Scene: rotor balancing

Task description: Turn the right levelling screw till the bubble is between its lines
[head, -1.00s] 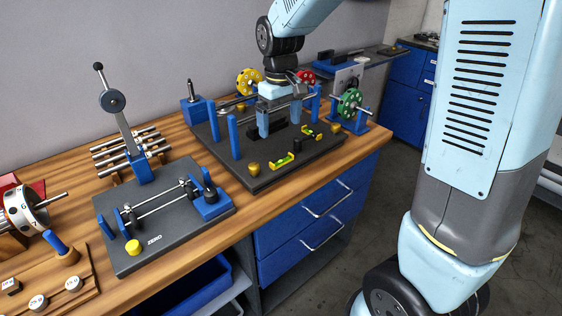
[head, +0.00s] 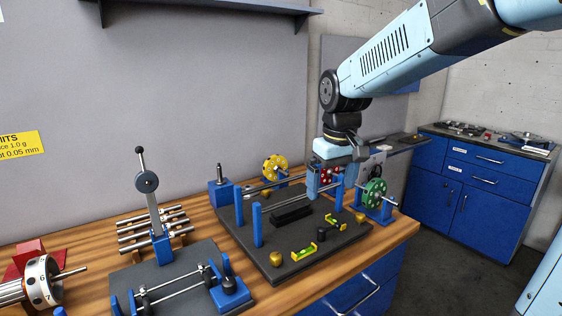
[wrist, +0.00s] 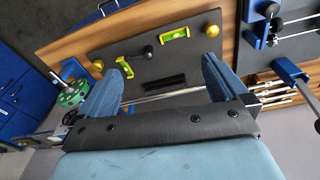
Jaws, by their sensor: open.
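The dark base plate (head: 285,235) lies on the wooden bench. A gold knob at its right corner (head: 360,218), apparently the right levelling screw, also shows at left in the wrist view (wrist: 97,65). Another gold knob (head: 275,258) is at the front left corner. Two yellow-green bubble levels lie between them, one at front (head: 304,252) and one at right (head: 335,222). Their bubbles are too small to read against the lines. My gripper (head: 325,190) is open and empty above the plate's right part, apart from the right screw, fingers pointing down.
Blue posts (head: 257,226) rise from the plate. A green rotor (head: 374,193) stands right of it, and a yellow rotor (head: 275,168) behind. A small black knob (head: 321,234) sits between the levels. A second dark fixture with a lever (head: 147,182) stands at left.

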